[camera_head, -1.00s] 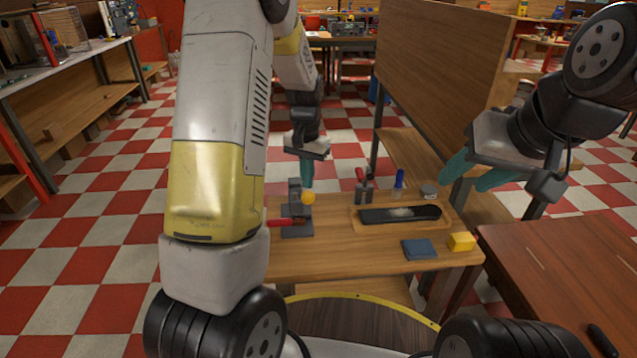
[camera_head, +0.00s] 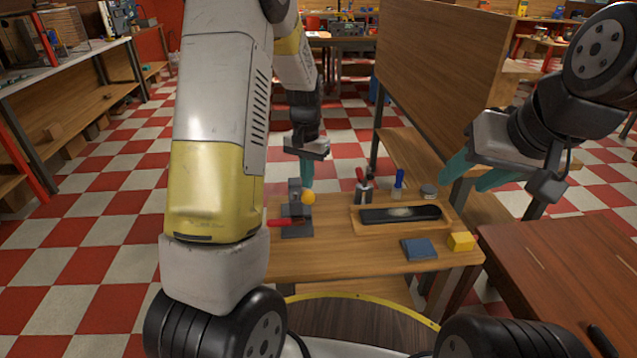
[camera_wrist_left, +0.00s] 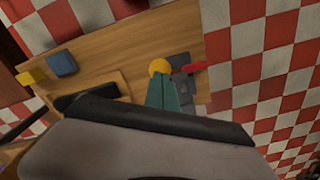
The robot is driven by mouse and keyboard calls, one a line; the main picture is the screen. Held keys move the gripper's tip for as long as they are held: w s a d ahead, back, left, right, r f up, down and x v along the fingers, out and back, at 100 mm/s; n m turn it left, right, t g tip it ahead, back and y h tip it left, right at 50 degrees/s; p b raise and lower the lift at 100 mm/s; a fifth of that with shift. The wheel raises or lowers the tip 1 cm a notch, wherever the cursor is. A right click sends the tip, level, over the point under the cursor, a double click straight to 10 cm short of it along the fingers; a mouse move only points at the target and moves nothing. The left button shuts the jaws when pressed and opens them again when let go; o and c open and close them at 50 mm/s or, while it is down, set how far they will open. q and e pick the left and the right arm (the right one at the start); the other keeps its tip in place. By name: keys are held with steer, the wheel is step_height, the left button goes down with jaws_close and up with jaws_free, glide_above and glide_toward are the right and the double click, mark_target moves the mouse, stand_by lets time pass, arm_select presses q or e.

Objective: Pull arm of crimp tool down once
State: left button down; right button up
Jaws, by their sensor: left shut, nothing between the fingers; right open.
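The crimp tool (camera_head: 296,224) is a dark grey bench tool at the left end of the small wooden table. It has a yellow ball (camera_head: 308,197) on its arm and a red part (camera_head: 281,222) pointing left. My left gripper (camera_head: 307,182) is shut and empty, with its teal fingers pointing down just above or at the yellow ball. In the left wrist view the fingertips (camera_wrist_left: 162,78) overlap the ball (camera_wrist_left: 158,67); I cannot tell whether they touch. My right gripper (camera_head: 468,175) is open and empty, above the table's right side.
On the wooden table (camera_head: 340,262) are a tray (camera_head: 372,228) with a dark piece, red-handled pliers (camera_head: 362,188), a blue-handled tool (camera_head: 398,183), a grey tin (camera_head: 428,192), a blue cloth (camera_head: 419,249) and a yellow block (camera_head: 460,242). A tall wooden panel (camera_head: 440,75) stands behind.

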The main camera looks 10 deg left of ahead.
mark_target(308, 197)
arm_select(q)
steer(key=shift+f, duration=0.1)
steer(key=shift+f, duration=0.95)
steer(key=shift+s+d+f, duration=0.1)
steer(key=shift+s+f, duration=0.25)
steer(key=shift+f, duration=0.2)
steer(key=shift+s+d+f, duration=0.1)
steer(key=shift+s+f, duration=0.35)
steer(key=shift+f, duration=0.3)
